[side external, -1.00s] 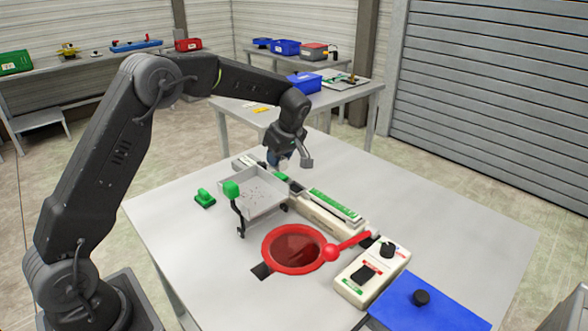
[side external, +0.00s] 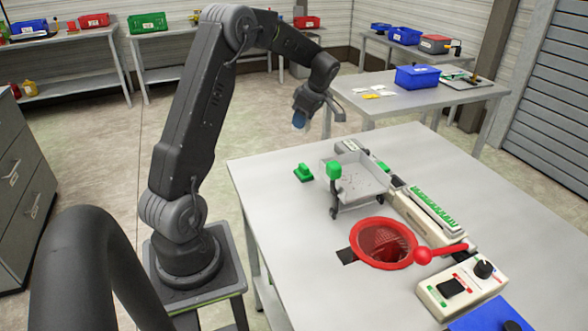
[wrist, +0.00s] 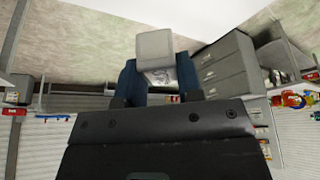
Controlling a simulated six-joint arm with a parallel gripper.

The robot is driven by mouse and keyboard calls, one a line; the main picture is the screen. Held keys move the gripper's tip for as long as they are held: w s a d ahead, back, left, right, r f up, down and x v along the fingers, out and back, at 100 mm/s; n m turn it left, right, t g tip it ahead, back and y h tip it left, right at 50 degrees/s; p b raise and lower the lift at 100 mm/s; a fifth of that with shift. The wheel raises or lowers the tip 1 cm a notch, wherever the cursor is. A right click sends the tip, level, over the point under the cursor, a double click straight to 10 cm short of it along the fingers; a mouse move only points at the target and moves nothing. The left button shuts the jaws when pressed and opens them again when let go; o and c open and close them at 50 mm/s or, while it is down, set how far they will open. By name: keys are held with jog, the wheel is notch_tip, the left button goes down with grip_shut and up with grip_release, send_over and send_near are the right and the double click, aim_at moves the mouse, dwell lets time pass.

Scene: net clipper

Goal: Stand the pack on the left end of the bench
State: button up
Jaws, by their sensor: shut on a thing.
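My gripper (side external: 299,119) is raised in the side view, with its blue fingers pointing down beyond the far left edge of the work table (side external: 275,225). In the wrist view my gripper (wrist: 157,78) has its blue fingers on either side of a small pale grey block, the pack (wrist: 154,46), and is shut on it. The pack is hard to make out in the side view. Grey benches stand by the back wall, one at the far left (side external: 60,45) and one beside it (side external: 190,31); which one is the task's bench is unclear.
A side table with a blue bin (side external: 417,77) stands behind. Drawers (side external: 18,175) stand at the left. Open floor lies between.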

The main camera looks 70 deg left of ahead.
jog(key=shift+n, duration=0.7)
jog(key=w+d+f, duration=0.1)
jog(key=w+f, duration=0.1)
jog(key=w+d+f, duration=0.1)
jog(key=w+f, duration=0.2)
jog(key=w+d+f, duration=0.1)
jog(key=w+f, duration=0.1)
jog(key=shift+w+d+f, duration=0.15)
jog(key=shift+w+f, duration=0.15)
jog(key=shift+w, duration=0.05)
jog(key=shift+f, duration=1.95)
jog(key=shift+f, duration=0.1)
jog(key=o, duration=0.9)
jog(key=shift+f, duration=0.1)
